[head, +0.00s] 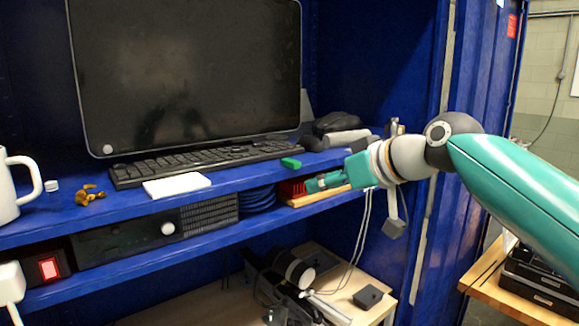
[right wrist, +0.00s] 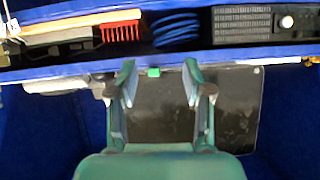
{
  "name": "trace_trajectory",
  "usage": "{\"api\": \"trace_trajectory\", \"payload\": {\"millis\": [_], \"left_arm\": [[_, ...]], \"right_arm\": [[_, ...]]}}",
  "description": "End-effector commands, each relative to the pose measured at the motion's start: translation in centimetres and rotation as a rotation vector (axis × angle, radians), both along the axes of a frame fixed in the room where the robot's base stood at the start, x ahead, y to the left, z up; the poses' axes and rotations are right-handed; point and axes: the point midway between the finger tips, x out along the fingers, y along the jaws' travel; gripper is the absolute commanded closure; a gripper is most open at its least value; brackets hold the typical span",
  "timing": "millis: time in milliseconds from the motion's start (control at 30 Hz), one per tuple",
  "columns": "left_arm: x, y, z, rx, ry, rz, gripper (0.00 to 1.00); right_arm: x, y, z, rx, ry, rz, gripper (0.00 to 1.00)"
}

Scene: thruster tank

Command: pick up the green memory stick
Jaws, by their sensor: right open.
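The green memory stick (head: 290,163) lies on the blue upper shelf (head: 230,178), near its front edge and just off the right end of the keyboard. In the right wrist view the green memory stick (right wrist: 153,72) shows as a small green block between the fingers, beyond their tips. My right gripper (head: 322,182) is in front of the shelf, to the right of the stick and a little lower in the picture. In the right wrist view my right gripper (right wrist: 160,74) is open with nothing between its fingers. My left gripper is not in view.
A black keyboard (head: 200,162) and a dark monitor (head: 190,75) stand behind the stick. A white pad (head: 177,185) lies left of it. Dark and grey items (head: 345,138) crowd the shelf to the right. A red brush-like thing (right wrist: 121,33) and blue coils (right wrist: 176,29) sit below.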

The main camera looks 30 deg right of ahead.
Motion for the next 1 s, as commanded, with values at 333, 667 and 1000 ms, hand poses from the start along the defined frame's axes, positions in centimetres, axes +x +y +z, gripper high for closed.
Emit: {"api": "trace_trajectory", "payload": {"millis": [333, 667, 1000], "left_arm": [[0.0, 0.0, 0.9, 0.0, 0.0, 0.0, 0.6], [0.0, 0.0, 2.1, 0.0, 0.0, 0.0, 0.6], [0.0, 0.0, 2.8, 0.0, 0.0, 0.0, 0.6]], "right_arm": [[-5.5, -1.4, 7.4, -0.043, -0.102, -0.007, 0.5], [0.9, -0.9, 4.8, -0.043, -0.099, -0.006, 0.5], [4.2, -0.7, 3.4, -0.043, -0.104, -0.008, 0.5]]}}
